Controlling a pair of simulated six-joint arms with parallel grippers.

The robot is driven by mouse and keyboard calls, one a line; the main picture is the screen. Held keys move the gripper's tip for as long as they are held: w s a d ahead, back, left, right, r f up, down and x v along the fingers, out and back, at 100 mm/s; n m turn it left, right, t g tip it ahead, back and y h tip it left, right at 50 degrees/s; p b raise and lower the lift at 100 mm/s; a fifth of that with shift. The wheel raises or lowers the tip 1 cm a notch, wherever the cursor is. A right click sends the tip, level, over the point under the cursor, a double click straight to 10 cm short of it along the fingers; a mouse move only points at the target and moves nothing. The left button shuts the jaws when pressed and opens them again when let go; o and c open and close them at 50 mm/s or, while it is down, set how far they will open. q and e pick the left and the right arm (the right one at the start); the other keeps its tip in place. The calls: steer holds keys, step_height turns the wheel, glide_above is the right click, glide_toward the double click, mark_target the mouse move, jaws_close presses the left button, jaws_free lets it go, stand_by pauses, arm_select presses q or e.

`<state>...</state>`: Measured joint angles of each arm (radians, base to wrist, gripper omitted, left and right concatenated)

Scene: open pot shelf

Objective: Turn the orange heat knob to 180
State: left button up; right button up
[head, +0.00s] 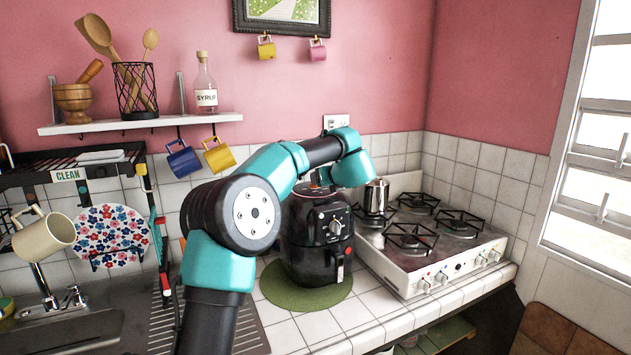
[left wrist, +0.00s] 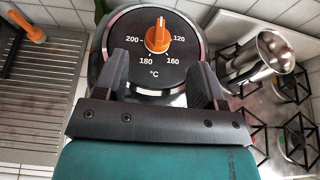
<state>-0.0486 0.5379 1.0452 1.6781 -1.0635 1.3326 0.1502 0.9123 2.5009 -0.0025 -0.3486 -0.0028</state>
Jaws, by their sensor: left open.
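The orange heat knob (left wrist: 157,37) sits on a round black dial on top of the black air fryer (head: 318,245). In the left wrist view the dial (left wrist: 133,66) shows 200, 180, 160, 120 and °C. A white mark on the knob points to the picture's top, away from the 180 at lower left. My left gripper (left wrist: 161,62) is open and empty, its two fingers apart over the dial's near part, with the knob just beyond the fingertips. In the head view my left arm reaches over the air fryer, and the fingers are mostly hidden. My right gripper is not in view.
The air fryer stands on a round green mat (head: 280,290) on the white tiled counter. A sink and dish rack (head: 85,160) are on the left.

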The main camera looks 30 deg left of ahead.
arm_select(q)
steer(key=x, duration=0.7)
steer(key=shift+w+a, duration=0.15)
steer(key=shift+a, duration=0.1)
steer(key=c, duration=0.9)
steer(key=shift+a+m+t, duration=0.1)
steer(key=shift+m+t, duration=0.3)
steer(key=shift+t, duration=0.1)
steer(key=shift+f+m+t+h, duration=0.1)
steer(key=shift+m+t+h, duration=0.6)
steer(key=shift+m+h, duration=0.25)
steer(key=shift+a+m+t+h, duration=0.1)
steer(key=shift+m+t+h, duration=0.8)
steer(key=shift+m+h, duration=0.25)
steer(key=shift+m+t+h, duration=0.5)
steer(key=shift+m+h, duration=0.8)
steer(key=shift+h, duration=0.1)
